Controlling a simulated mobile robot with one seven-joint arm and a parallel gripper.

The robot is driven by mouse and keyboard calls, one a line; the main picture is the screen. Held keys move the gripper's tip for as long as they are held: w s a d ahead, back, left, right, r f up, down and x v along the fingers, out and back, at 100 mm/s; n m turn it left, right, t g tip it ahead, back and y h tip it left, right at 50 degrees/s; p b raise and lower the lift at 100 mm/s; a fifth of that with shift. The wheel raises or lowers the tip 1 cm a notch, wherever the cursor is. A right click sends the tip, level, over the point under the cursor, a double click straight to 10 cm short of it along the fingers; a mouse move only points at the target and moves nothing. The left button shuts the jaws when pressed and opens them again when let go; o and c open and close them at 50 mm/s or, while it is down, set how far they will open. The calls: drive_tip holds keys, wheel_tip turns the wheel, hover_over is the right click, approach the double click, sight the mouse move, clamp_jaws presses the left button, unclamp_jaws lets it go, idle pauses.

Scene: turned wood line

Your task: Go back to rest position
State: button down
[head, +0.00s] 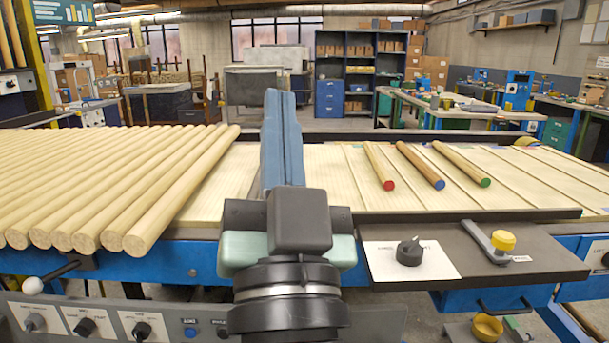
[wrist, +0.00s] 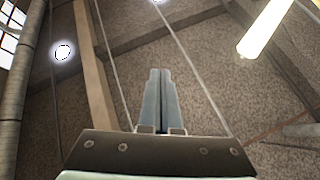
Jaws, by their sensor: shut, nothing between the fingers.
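My gripper (head: 281,98) stands upright in the middle of the head view, in front of the wooden line. Its two blue-grey fingers are pressed together with nothing between them. In the wrist view the shut fingers (wrist: 159,74) point up toward the ceiling, with no object near them. The gripper body hides part of the line's bed and front edge behind it.
Several wooden rods (head: 155,205) lie side by side at left. Rods with red (head: 378,165), blue (head: 421,166) and green (head: 462,163) ends lie on the slatted bed at right. A dark shelf with a black knob (head: 409,252) and yellow-capped lever (head: 502,241) juts out front right.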

drive_tip(key=s+d+r+n+t+h, duration=0.2)
drive_tip(key=s+r, duration=0.4)
drive_tip(key=r, duration=0.2)
wheel_tip(320, 180, up, 20)
drive_tip(key=p, duration=1.9)
drive_tip(key=shift+s+f+p, duration=0.15)
drive_tip(key=shift+f+p, duration=0.1)
drive_tip(key=shift+p, duration=0.05)
